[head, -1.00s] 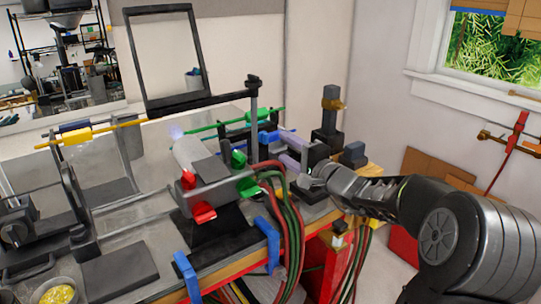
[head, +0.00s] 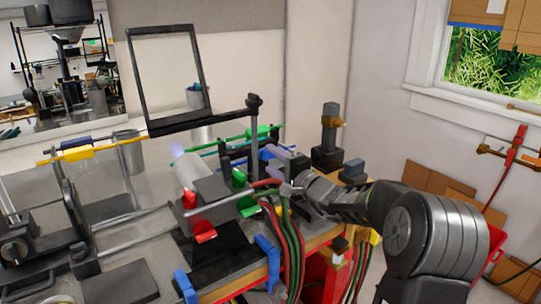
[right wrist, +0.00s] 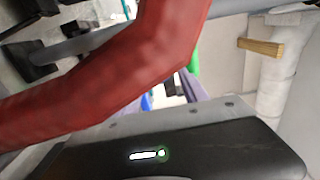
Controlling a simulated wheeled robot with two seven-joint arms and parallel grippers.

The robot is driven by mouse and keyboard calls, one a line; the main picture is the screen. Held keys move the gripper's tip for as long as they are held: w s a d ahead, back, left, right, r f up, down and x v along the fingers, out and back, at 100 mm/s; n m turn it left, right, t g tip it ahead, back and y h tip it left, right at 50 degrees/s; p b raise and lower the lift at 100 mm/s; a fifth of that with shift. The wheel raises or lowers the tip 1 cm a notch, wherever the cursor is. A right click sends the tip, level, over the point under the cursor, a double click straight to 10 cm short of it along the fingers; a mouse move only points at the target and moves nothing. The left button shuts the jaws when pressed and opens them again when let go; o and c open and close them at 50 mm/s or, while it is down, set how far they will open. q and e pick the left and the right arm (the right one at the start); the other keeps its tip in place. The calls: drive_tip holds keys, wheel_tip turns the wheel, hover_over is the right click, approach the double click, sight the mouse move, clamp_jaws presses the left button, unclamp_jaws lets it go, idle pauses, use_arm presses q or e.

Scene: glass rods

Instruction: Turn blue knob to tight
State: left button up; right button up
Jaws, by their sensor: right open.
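A small blue part, likely the blue knob (head: 267,138), shows behind the torch bench's green valve parts in the head view. My right gripper (head: 287,190) is by the hoses at the bench's right side, in front of and below that blue part and apart from it. The gripper is open; its fingertips are partly hidden and hold nothing that I can see. In the right wrist view a red hose (right wrist: 140,60) crosses close in front of the camera, and a bit of blue (right wrist: 147,101) shows beyond it. My left gripper is out of view.
Red handles (head: 203,229) and green handles (head: 247,206) sit on the torch. Blue clamps (head: 268,257) grip the table's front edge. A dark upright stand (head: 330,130) is behind my right arm. Red and green hoses (head: 290,235) hang over the edge.

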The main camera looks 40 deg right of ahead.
drive_tip(key=shift+w, duration=0.8)
clamp_jaws()
